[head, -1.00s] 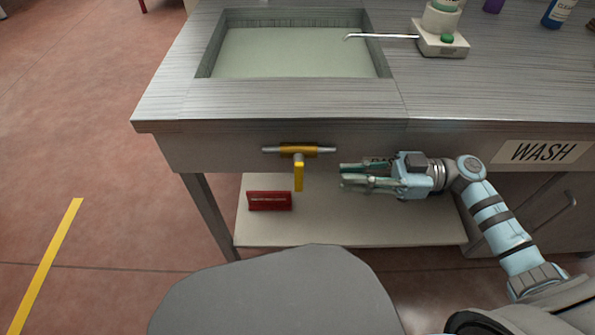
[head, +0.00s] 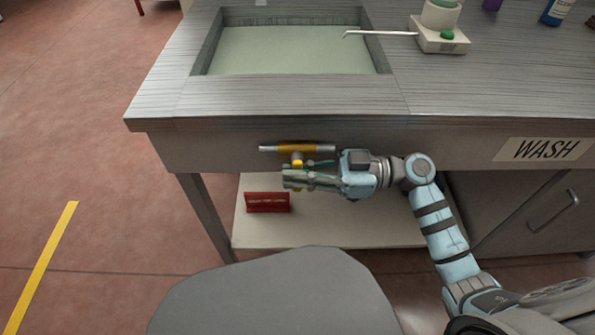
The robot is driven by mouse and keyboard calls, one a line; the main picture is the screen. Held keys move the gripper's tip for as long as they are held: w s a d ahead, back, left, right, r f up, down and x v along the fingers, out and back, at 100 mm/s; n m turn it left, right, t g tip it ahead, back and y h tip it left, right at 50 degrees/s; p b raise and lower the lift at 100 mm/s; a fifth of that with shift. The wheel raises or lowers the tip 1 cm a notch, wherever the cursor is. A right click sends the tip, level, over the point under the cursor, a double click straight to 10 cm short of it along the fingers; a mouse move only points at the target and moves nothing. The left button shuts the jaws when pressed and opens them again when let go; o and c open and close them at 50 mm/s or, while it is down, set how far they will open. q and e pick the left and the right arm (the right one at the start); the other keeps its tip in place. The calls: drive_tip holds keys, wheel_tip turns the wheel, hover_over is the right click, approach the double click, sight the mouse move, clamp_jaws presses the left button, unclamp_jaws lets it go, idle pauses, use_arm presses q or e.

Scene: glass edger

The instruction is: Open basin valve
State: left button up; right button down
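The basin valve (head: 278,148) is a yellow body on a short grey pipe, fixed to the front of the steel bench below the basin (head: 300,50). Its yellow handle hangs downward and is now mostly hidden behind my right gripper (head: 297,172). The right gripper comes in from the right with its fingers at the handle, one finger behind and one in front. The fingers look apart, with the handle between them; I cannot tell whether they touch it. My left gripper is not in view.
A red sign (head: 268,203) stands on the pale lower shelf (head: 350,232) under the valve. A white dispenser with a thin spout (head: 440,38) stands on the bench right of the basin. A WASH label (head: 543,150) marks the bench front, above a cabinet door with a handle (head: 555,212).

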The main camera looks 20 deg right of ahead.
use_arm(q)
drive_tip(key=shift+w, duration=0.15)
use_arm(e)
drive_tip(key=shift+y, duration=0.4)
drive_tip(key=shift+w+a+t+y+b, duration=0.1)
drive_tip(key=shift+a+t+y+b, duration=0.15)
drive_tip(key=shift+y, duration=0.35)
drive_tip(key=shift+a+t+y+b, duration=0.15)
drive_tip(key=shift+y+b, duration=0.15)
drive_tip(key=shift+y, duration=0.3)
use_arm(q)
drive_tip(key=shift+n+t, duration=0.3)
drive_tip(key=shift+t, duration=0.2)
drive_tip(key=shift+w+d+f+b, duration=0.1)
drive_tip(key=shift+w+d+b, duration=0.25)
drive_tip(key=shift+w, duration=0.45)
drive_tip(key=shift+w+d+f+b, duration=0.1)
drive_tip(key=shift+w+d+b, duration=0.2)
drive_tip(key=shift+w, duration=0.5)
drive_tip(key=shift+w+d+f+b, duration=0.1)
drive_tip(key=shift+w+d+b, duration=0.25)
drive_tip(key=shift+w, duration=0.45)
use_arm(e)
drive_tip(key=shift+a+r+t+y, duration=0.15)
drive_tip(key=shift+t+y, duration=0.25)
drive_tip(key=shift+y, duration=1.1)
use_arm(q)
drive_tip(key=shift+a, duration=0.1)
